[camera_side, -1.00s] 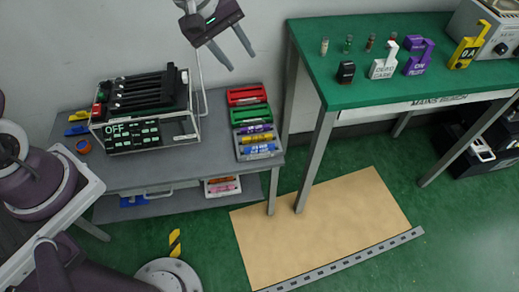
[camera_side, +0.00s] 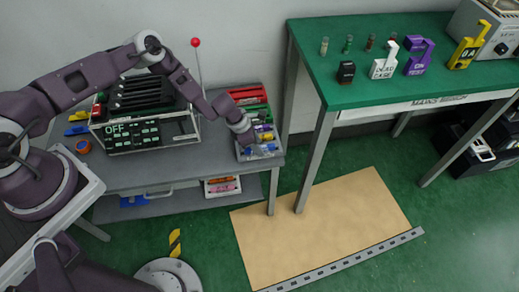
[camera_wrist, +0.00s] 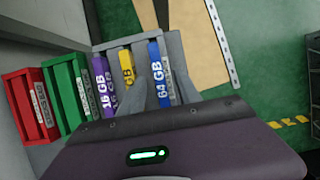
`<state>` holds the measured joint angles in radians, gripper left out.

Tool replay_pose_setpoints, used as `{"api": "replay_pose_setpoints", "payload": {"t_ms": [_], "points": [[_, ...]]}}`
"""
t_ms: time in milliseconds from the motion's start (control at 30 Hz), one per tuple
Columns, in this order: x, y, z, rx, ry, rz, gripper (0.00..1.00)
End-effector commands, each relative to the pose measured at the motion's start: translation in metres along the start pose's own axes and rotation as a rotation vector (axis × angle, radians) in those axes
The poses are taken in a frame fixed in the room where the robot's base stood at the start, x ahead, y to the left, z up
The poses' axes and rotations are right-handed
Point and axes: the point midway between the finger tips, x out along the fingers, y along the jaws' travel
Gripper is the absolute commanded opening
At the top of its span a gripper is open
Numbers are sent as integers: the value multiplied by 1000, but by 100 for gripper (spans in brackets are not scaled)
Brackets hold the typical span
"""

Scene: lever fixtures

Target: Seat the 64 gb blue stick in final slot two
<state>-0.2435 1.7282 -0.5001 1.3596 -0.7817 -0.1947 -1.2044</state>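The blue stick marked 64 GB (camera_wrist: 158,66) stands in the grey rack (camera_wrist: 178,48) in the wrist view, at the right of the yellow stick (camera_wrist: 127,68) and the purple 16 GB stick (camera_wrist: 103,85). My gripper (camera_wrist: 160,92) has its two grey fingers apart, one on each side of the blue stick's near part. I cannot tell whether they touch it. In the side view my gripper (camera_side: 248,143) reaches down over the rack at the right end of the low bench, and its fingers are mostly hidden. I cannot make out which slot is final slot two.
A red holder (camera_wrist: 30,105) and a green holder (camera_wrist: 65,92) stand beside the rack. A black slotted unit with a panel reading OFF (camera_side: 118,131) is on the low bench (camera_side: 200,170), partly behind my arm. A thin post with a red ball (camera_side: 195,43) rises behind it. A green workbench (camera_side: 330,90) stands right.

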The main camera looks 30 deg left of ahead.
Motion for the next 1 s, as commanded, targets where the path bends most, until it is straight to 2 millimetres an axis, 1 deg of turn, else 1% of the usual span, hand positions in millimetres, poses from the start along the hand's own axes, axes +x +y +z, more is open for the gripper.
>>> {"api": "replay_pose_setpoints", "payload": {"t_ms": [67, 367, 733, 767, 800, 867, 933, 967, 1000], "points": [[3, 0, 0, 1, -1, 0, 40], [3, 0, 0, 2, -1, -1, 40], [7, 0, -2, 3, -1, -1, 40], [7, 0, -2, 3, -1, -1, 36], [7, 0, -2, 3, -1, -1, 28], [7, 0, -2, 3, -1, -1, 16], [7, 0, -2, 3, -1, -1, 3], [7, 0, -2, 3, -1, -1, 0], [7, 0, -2, 3, -1, -1, 0]]}}
